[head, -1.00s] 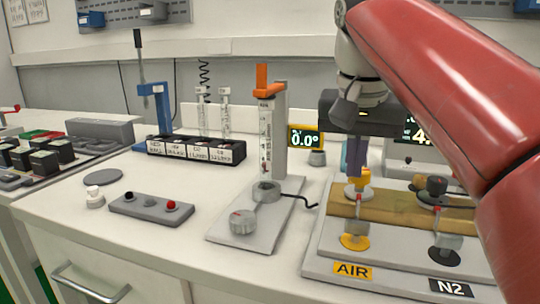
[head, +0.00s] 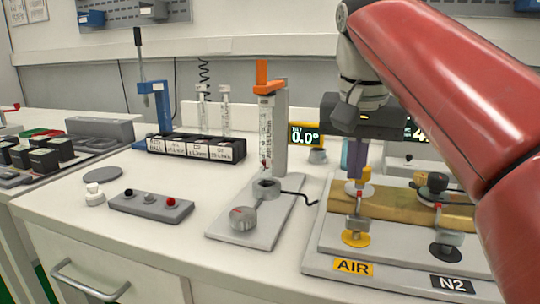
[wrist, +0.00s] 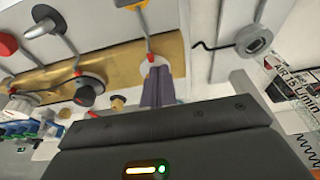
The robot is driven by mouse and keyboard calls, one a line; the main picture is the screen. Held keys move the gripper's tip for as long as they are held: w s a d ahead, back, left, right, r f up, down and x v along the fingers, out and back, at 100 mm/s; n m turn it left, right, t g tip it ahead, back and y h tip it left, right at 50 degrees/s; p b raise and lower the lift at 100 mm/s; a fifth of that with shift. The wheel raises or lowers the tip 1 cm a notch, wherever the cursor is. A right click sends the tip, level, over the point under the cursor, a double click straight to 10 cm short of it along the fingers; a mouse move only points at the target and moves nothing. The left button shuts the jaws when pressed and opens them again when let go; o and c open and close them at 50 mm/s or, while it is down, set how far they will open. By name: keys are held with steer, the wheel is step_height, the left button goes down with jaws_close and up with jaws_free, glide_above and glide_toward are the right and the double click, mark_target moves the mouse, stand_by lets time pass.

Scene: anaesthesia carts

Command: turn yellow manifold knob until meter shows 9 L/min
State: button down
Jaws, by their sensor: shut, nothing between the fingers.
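My gripper (head: 355,172) points down, fingers together with nothing held, over the pale round seat at the left end of the brass manifold (head: 395,209). In the wrist view the fingers (wrist: 158,95) meet at that white disc. A small yellow knob-like piece (head: 421,179) shows beside the black knob (head: 437,181), apart from my fingers; it probably also shows in the wrist view (wrist: 117,103). A yellow disc (head: 355,239) lies below by the AIR label. The flow tube (head: 266,130) stands left of the manifold; its reading is too small to tell. My arm partly hides a digital display (head: 412,133).
A grey plate with a round knob (head: 243,217) and cable lies left of the manifold. A second display (head: 305,136) reads 0.0°. A button box (head: 151,205) and a black rack (head: 196,148) stand further left. The front counter strip is clear.

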steer(key=shift+s+d+r, duration=0.1)
steer(key=shift+d, duration=0.2)
steer(key=shift+s+d+p, duration=0.2)
steer(key=shift+d+p, duration=0.3)
steer(key=shift+p, duration=0.3)
steer(key=shift+d, duration=0.2)
steer(key=shift+d+p, duration=0.15)
steer(key=shift+p, duration=0.15)
steer(key=shift+s, duration=0.15)
steer(key=shift+s, duration=0.25)
steer(key=shift+w+p+v, duration=0.15)
steer(key=shift+w+v, duration=0.05)
steer(key=shift+v, duration=0.75)
steer(key=shift+w+p+v, duration=0.2)
steer(key=shift+v, duration=0.75)
steer(key=shift+w+p+v, duration=0.15)
steer(key=shift+w+v, duration=0.1)
steer(key=shift+v, duration=0.65)
steer(key=shift+d+r, duration=0.2)
